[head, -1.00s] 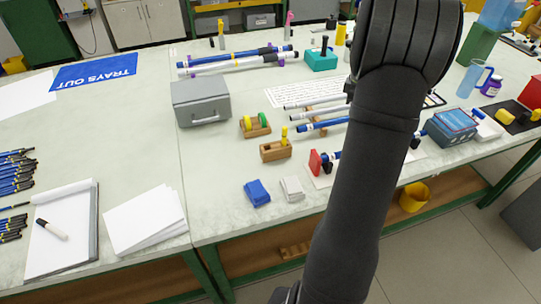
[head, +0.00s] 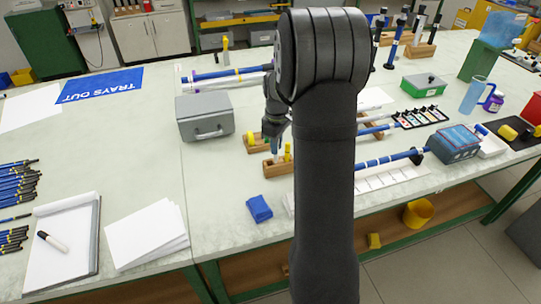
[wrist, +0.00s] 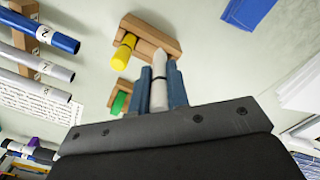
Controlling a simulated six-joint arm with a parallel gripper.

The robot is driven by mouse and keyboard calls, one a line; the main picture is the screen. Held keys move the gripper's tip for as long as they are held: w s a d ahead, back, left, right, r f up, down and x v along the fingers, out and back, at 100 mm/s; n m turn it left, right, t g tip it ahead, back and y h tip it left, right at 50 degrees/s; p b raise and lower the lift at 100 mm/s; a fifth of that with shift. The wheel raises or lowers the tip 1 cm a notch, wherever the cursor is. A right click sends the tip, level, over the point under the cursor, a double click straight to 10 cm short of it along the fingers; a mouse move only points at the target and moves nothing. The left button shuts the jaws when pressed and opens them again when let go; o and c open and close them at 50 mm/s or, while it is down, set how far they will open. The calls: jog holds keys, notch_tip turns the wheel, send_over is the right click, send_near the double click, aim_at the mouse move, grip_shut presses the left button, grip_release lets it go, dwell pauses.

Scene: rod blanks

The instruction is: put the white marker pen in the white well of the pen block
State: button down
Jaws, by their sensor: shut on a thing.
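My gripper (wrist: 160,90) is shut on the white marker pen (wrist: 159,72), which sits between its blue fingers. The pen block (wrist: 150,33) is wooden, and a yellow pen (wrist: 124,53) stands at one end of it. The held pen's far end overlaps the block's edge in the wrist view; I cannot tell whether it is in a well. In the head view my gripper (head: 275,146) points down at the pen block (head: 279,169), beside the yellow pen (head: 287,152). The white pen is hard to make out there, and the wells are not clear.
A second wooden block with a green piece (wrist: 119,101) stands close by. A grey metal box (head: 205,118) is to the left, and a blue cloth-like item (head: 259,208) lies in front. A notepad (head: 62,275) bears another white marker (head: 52,242). My arm hides much of the bench.

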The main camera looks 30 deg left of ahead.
jog(key=shift+a+f, duration=0.35)
jog(key=shift+f, duration=0.5)
jog(key=shift+a+f, duration=0.35)
jog(key=shift+f, duration=0.55)
jog(key=shift+a+f, duration=0.35)
jog(key=shift+f, duration=0.5)
jog(key=shift+f, duration=0.2)
jog(key=c, duration=1.4)
grip_release()
jog(key=shift+r, duration=0.1)
notch_tip(320, 180, up, 12)
jog(key=shift+r, duration=0.1)
